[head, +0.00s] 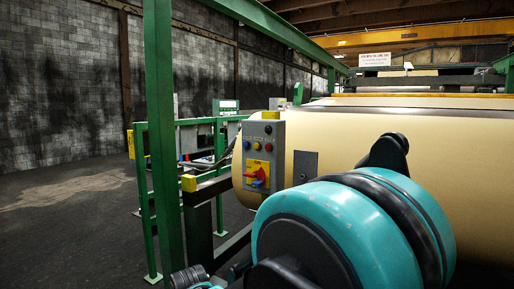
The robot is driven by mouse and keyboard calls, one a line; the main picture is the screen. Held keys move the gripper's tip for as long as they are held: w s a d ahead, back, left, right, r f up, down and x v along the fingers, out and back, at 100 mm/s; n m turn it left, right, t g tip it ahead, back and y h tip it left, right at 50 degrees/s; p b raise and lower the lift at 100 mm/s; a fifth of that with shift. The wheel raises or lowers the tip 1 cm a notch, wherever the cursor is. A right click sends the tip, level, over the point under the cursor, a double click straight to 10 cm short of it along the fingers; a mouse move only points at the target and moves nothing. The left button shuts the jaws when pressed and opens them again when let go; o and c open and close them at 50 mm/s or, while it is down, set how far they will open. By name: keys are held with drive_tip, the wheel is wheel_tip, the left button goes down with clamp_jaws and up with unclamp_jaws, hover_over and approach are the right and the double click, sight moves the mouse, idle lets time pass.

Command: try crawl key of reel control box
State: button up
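A grey control box (278,165) stands left of the middle in the head view. Its face carries a row of small round buttons in blue, yellow and red, with another small control above them. Below them is a yellow plate (248,184) with a red handle (255,174) and a small blue part (258,183). I cannot tell which of these controls is the crawl key, and any labels are too small to read. My teal and black arm fills the lower right, in front of the box's right side. My gripper does not show.
A large cream roll (420,140) lies behind the box. A green post (160,130) and green railing (219,170) stand to the left. The floor (60,230) at far left is open.

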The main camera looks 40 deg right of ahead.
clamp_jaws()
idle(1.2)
